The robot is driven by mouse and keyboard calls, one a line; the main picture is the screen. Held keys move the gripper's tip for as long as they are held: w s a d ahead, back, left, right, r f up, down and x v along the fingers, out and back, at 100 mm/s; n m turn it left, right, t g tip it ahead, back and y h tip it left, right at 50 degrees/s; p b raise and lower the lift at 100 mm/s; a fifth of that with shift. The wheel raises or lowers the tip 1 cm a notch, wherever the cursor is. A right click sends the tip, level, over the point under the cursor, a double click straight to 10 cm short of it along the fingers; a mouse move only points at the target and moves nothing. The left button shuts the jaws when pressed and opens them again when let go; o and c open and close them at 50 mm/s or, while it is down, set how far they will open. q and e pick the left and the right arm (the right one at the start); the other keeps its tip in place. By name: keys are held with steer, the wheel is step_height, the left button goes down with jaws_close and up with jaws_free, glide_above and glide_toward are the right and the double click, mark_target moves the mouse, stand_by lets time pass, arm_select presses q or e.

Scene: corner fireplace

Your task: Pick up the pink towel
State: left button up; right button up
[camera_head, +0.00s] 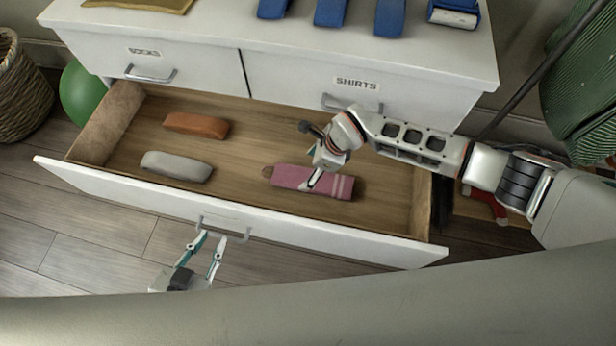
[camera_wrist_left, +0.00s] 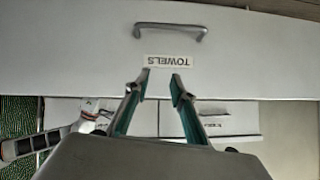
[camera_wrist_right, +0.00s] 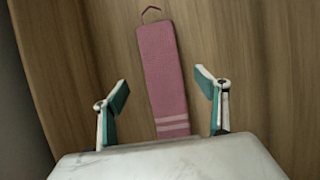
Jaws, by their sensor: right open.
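The pink towel (camera_head: 328,184) is folded long and lies in the open drawer (camera_head: 240,155), right of its middle. In the right wrist view, the pink towel (camera_wrist_right: 162,75) has two pale stripes at its near end and a small loop at its far end. My right gripper (camera_head: 312,180) is over the towel in the head view. In the right wrist view my right gripper (camera_wrist_right: 162,92) is open, with one finger on each side of the towel, apart from it. My left gripper (camera_head: 207,240) is open and empty in front of the drawer handle (camera_head: 222,228).
An orange towel (camera_head: 196,125) and a grey towel (camera_head: 177,166) lie in the drawer's left part. The drawer front bears a TOWELS label (camera_wrist_left: 169,60). Blue folded items (camera_head: 331,12) lie on the dresser top (camera_head: 240,22). A green ball (camera_head: 82,92) and basket (camera_head: 22,92) stand left.

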mark_target(299, 176)
steer(key=shift+b+x, duration=0.35)
steer(key=shift+x, duration=0.75)
steer(key=shift+a+f, duration=0.25)
steer(key=shift+f, duration=0.3)
steer(key=b+x, duration=0.2)
steer(key=x, duration=0.1)
steer(key=shift+a+f, duration=0.2)
steer(key=shift+f, duration=0.15)
steer(key=shift+w+a+f+b, duration=0.1)
steer(key=shift+w+f+b, duration=0.1)
steer(key=shift+f+b, duration=0.15)
steer(key=shift+w+r, duration=0.15)
steer(key=shift+r, duration=0.2)
steer(key=shift+c, duration=0.4)
arm_select(q)
steer(key=shift+w+d+r+h, duration=0.1)
steer(key=shift+w+d+h, duration=0.1)
steer(key=shift+d, duration=0.35)
steer(key=shift+w+d+r+h, duration=0.1)
steer(key=shift+d+h, duration=0.1)
steer(key=shift+d, duration=0.35)
arm_select(e)
steer(key=c, duration=1.4)
steer(key=shift+o, duration=0.2)
arm_select(q)
steer(key=shift+r, duration=0.1)
